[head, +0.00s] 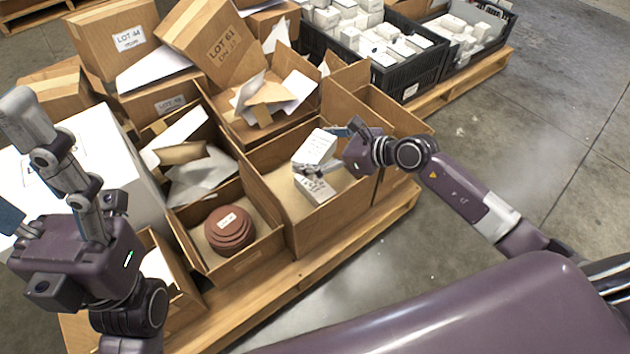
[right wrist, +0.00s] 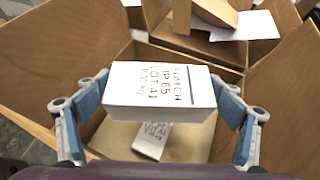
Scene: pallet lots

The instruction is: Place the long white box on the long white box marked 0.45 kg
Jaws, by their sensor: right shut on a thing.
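My right gripper (head: 318,158) is shut on a long white box (head: 319,146). A second long white box (head: 317,187) lies below on the floor of an open cardboard box (head: 275,206). It also shows in the right wrist view (right wrist: 152,140), partly hidden by the held box; its weight marking is not legible. The held box appears above it, apart. My left gripper (head: 22,165) is open and empty.
The cardboard box walls and raised flaps surround the lower white box. A neighbouring compartment holds reddish-brown discs (head: 230,230). Black crates (head: 412,75) of white boxes stand at the back. Taped cartons (head: 212,42) are stacked behind. Concrete floor at right is clear.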

